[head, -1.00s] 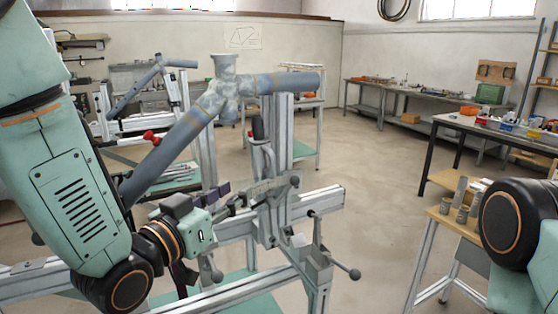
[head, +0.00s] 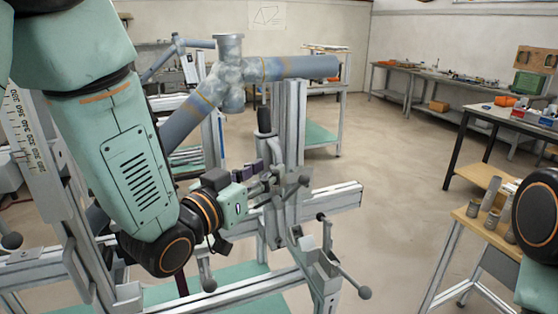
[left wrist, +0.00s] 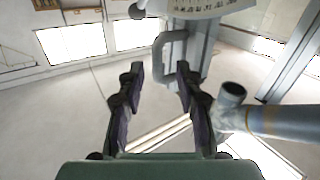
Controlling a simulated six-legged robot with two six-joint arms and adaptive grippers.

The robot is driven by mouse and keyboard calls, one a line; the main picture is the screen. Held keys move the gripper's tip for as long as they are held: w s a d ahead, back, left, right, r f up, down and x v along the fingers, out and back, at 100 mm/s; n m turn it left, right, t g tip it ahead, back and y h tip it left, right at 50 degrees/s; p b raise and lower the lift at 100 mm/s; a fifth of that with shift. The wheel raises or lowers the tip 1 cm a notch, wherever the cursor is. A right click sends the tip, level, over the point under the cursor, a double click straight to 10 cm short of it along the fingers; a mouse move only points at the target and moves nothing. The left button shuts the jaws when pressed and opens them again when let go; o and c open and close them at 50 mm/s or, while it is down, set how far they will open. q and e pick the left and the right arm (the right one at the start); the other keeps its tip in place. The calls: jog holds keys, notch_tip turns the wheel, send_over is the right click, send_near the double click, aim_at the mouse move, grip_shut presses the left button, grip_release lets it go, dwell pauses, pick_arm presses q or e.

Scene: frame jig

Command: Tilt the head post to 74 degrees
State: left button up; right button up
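The head post (head: 291,130) is an upright aluminium profile on the jig, seen in the head view beside the blue-grey frame tubes (head: 290,68). A grey loop handle (left wrist: 163,62) on a post shows in the left wrist view, ahead of the fingers. A plate with scale marks (left wrist: 200,8) shows above it. My left gripper (head: 268,176) is in front of the jig, near the post; in the left wrist view its fingers (left wrist: 160,90) are wide apart with nothing between the tips. Whether it touches the handle is hard to tell. My right gripper is out of view.
A lever with a ball end (head: 347,277) sticks out at the jig's lower right. A rail with a printed scale (head: 25,140) stands at the left. A wooden bench with metal cylinders (head: 474,208) is at the right. Open floor (head: 400,190) lies between.

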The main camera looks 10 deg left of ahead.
aim_at(276, 164)
pick_arm(q)
jog(key=x, duration=0.4)
jog(key=shift+d, duration=0.3)
jog(key=shift+w+a, duration=0.15)
jog(key=shift+w, duration=0.25)
jog(key=shift+s, duration=0.2)
jog(key=shift+s+d+r, duration=0.15)
jog(key=shift+d, duration=0.1)
jog(key=shift+c, duration=1.3)
jog(key=shift+w+a, duration=0.1)
jog(key=shift+w, duration=0.15)
grip_shut()
